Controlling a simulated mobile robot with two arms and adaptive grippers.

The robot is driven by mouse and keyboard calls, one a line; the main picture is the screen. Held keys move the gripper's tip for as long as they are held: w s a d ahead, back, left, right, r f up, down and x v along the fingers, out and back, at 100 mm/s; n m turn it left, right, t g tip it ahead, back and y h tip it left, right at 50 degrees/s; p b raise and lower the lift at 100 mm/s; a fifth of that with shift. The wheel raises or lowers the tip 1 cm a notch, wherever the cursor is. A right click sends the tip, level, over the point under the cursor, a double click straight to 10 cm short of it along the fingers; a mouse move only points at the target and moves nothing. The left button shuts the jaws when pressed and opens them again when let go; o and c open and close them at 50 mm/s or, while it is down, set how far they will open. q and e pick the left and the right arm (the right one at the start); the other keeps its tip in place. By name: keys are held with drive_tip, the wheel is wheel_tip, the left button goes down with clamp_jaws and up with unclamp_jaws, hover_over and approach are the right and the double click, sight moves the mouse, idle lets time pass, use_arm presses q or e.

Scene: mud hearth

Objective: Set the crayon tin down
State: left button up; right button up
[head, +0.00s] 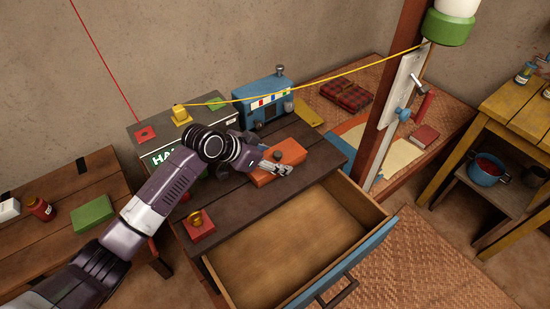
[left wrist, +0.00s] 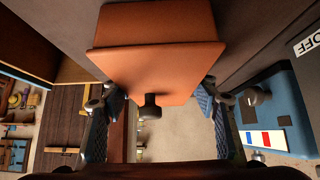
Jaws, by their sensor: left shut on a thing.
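An orange box with a dark round knob, which I take for the crayon tin (head: 291,152), is at the right part of a dark wooden tabletop (head: 240,203) in the head view. My left gripper (head: 275,166) is shut on this tin. In the left wrist view the tin (left wrist: 155,65) fills the upper middle, with the gripper's fingers (left wrist: 158,112) on either side of it. Whether its underside touches the tabletop is hidden. My right gripper is not in view.
An open, empty wooden drawer (head: 290,245) juts out in front of the tabletop. A blue box (head: 263,103) stands behind the tin, and a red block with a brass ring (head: 198,224) lies front left. A yellow cord (head: 330,76) runs to a post (head: 392,100) at the right.

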use_arm(q)
drive_tip(key=shift+f, duration=0.1)
drive_tip(key=o, duration=1.3)
drive_tip(key=shift+s+a+r, duration=0.1)
drive_tip(key=shift+a+r, duration=0.05)
drive_tip(key=shift+r, duration=0.15)
drive_tip(key=b+v, duration=0.1)
drive_tip(key=v, duration=0.9)
drive_tip(key=shift+s+a+r, duration=0.1)
drive_tip(key=shift+a+r, duration=0.05)
drive_tip(key=shift+r, duration=0.05)
drive_tip(key=shift+s+a+r, duration=0.25)
drive_tip(key=shift+a+r, duration=0.05)
drive_tip(key=shift+r, duration=0.1)
